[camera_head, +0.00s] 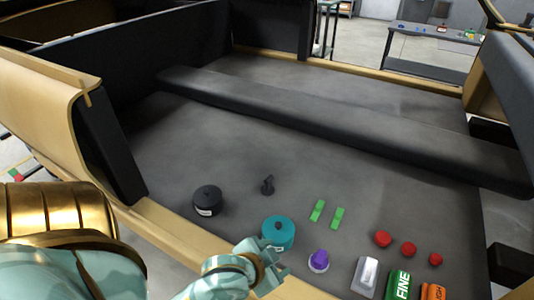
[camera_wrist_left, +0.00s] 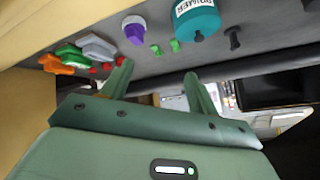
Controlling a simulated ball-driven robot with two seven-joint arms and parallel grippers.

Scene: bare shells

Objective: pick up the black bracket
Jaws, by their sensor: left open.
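The black bracket (camera_head: 267,185) is a small dark upright piece on the grey floor of the shell, between a black round tub and green pieces. In the left wrist view the small black piece (camera_wrist_left: 234,38) near the teal tub looks like the same bracket. My left gripper (camera_head: 272,262) is at the near edge of the shell, in front of the teal tub and nearer to me than the bracket. In the wrist view the left gripper (camera_wrist_left: 157,70) has its fingers apart with nothing between them. My right gripper is not in view.
A black tub (camera_head: 207,199), teal tub (camera_head: 278,233), purple-topped item (camera_head: 319,261), green pieces (camera_head: 317,211) and red pieces (camera_head: 382,239) stand around. A tan sill (camera_head: 165,226) borders the near side; a dark beam (camera_head: 330,120) crosses behind. Floor behind the bracket is clear.

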